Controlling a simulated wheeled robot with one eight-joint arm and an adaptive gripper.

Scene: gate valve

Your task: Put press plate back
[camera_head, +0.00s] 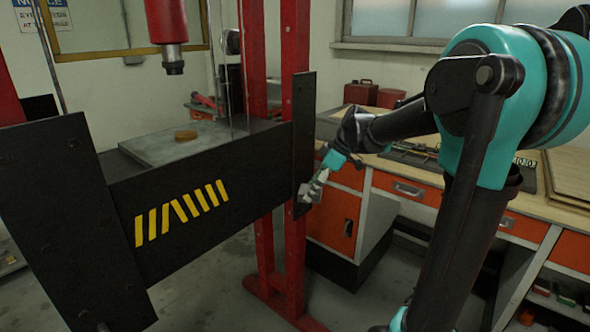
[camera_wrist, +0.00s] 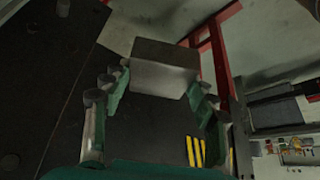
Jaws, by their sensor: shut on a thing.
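My gripper (camera_head: 318,182) is at the right side of the press, beside the right end of its black bed. In the wrist view its fingers (camera_wrist: 158,85) are shut on a thick grey metal plate (camera_wrist: 165,65), seemingly the press plate. The plate's near face and top show between the fingertips. In the head view the held plate is small and hard to tell from the fingers. The press bed (camera_head: 170,215) is a black beam with yellow stripes. On it lies a flat grey plate (camera_head: 150,148) with a small brass-coloured disc (camera_head: 186,135).
A red press ram (camera_head: 166,25) hangs above the bed. Red uprights (camera_head: 294,150) and a black end plate (camera_head: 304,130) stand close to my gripper. A workbench with orange drawers (camera_head: 408,188) runs behind my arm. Open floor shows below the bed.

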